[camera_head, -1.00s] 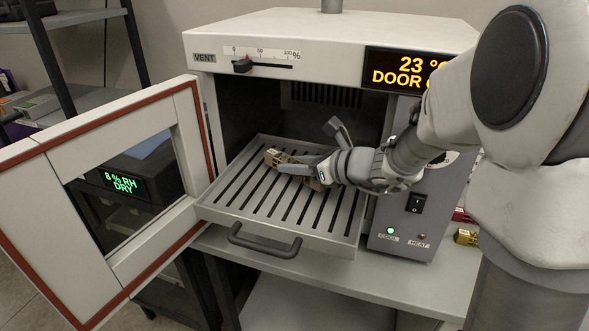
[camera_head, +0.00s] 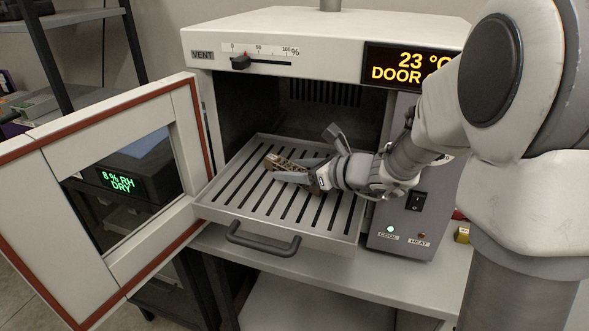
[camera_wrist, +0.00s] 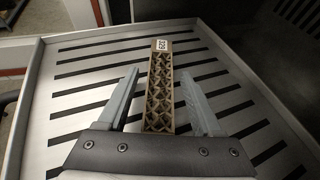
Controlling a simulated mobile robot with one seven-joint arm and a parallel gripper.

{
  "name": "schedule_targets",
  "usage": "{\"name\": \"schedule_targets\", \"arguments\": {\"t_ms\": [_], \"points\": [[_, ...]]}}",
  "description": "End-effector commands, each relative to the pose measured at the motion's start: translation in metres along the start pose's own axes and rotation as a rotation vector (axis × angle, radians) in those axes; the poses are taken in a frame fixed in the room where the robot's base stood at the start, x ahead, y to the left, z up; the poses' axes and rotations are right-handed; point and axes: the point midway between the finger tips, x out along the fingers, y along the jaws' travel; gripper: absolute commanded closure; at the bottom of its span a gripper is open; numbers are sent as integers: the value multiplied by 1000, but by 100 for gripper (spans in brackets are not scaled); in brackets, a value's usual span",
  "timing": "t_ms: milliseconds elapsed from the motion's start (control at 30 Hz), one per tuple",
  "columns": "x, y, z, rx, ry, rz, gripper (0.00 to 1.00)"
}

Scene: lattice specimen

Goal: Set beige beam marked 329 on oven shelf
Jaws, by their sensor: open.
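The beige lattice beam (camera_wrist: 160,88) lies on the slotted oven shelf (camera_wrist: 65,100); its white label, which looks like 329, is at the far end in the wrist view. In the head view the beam (camera_head: 286,165) rests on the pulled-out shelf (camera_head: 218,202), partly hidden by my gripper (camera_head: 294,169). In the wrist view my gripper (camera_wrist: 157,85) is open, with one finger on each side of the beam and gaps between fingers and beam.
The oven door (camera_head: 25,165) stands open at the left. The shelf handle (camera_head: 262,240) is at the front. Bare shelf surrounds the beam. The control panel (camera_head: 408,235) is right of the shelf, and a yellow piece (camera_head: 462,235) lies farther right.

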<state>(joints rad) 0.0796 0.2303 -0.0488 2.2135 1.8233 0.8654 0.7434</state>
Motion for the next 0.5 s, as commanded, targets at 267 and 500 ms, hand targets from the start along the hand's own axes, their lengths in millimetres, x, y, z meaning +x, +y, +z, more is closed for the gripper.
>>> {"name": "schedule_targets", "arguments": {"t_ms": [267, 500], "points": [[-25, -1, 5, 0, -2, -4, 33], [-64, -1, 5, 0, -1, -3, 33]]}}
